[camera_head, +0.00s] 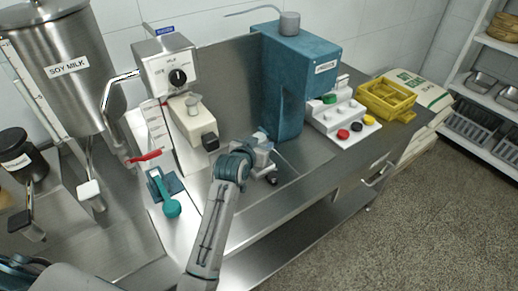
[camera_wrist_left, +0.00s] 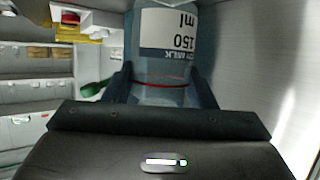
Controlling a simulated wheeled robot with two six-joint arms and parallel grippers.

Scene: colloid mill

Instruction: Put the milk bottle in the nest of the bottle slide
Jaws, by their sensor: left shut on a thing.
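My left gripper (camera_head: 264,152) is shut on the milk bottle, which shows large in the left wrist view (camera_wrist_left: 168,70) as a clear bluish bottle with a white label reading 150 ml and a red line below it. In the head view the bottle is mostly hidden by the gripper, in front of the blue machine. A blue block (camera_head: 163,184) with a teal knob (camera_head: 172,208) sits on a white strip below the grey control box; I cannot tell whether it is the nest of the bottle slide. My right gripper is not in view.
A tall blue machine (camera_head: 290,90) stands behind the gripper. A white button panel (camera_head: 340,117) and a yellow crate (camera_head: 386,99) stand to its right. A steel soy milk tank (camera_head: 75,70) and a control box (camera_head: 170,75) are at left. Bare steel counter (camera_head: 305,185) lies right of the gripper.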

